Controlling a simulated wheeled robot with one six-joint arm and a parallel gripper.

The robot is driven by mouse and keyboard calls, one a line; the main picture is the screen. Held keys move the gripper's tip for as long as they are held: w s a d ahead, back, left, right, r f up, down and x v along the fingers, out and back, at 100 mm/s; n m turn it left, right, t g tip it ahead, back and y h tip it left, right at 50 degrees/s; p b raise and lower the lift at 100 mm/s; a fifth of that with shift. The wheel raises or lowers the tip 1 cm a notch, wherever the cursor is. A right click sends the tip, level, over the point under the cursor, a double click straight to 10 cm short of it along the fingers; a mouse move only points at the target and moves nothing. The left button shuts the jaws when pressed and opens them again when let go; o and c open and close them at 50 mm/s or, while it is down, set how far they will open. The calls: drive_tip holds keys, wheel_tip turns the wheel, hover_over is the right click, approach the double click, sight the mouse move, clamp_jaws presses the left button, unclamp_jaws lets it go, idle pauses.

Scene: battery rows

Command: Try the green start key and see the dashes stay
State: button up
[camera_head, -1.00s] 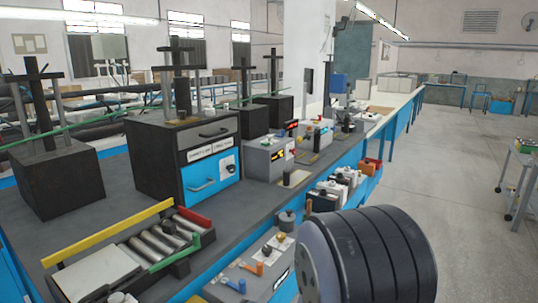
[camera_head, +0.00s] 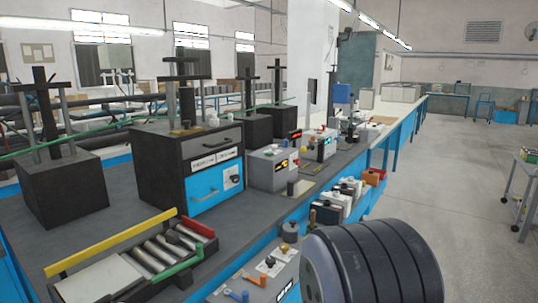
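No green start key can be made out clearly at this size. I cannot read dashes or digits on any of these displays. My gripper is not in view.
The long grey bench (camera_head: 245,210) runs to the far right. A black cabinet with a blue drawer (camera_head: 212,184) and a roller tray with yellow, red and green bars (camera_head: 100,243) stand on it. A dark ribbed arm part of mine blocks the lower right.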

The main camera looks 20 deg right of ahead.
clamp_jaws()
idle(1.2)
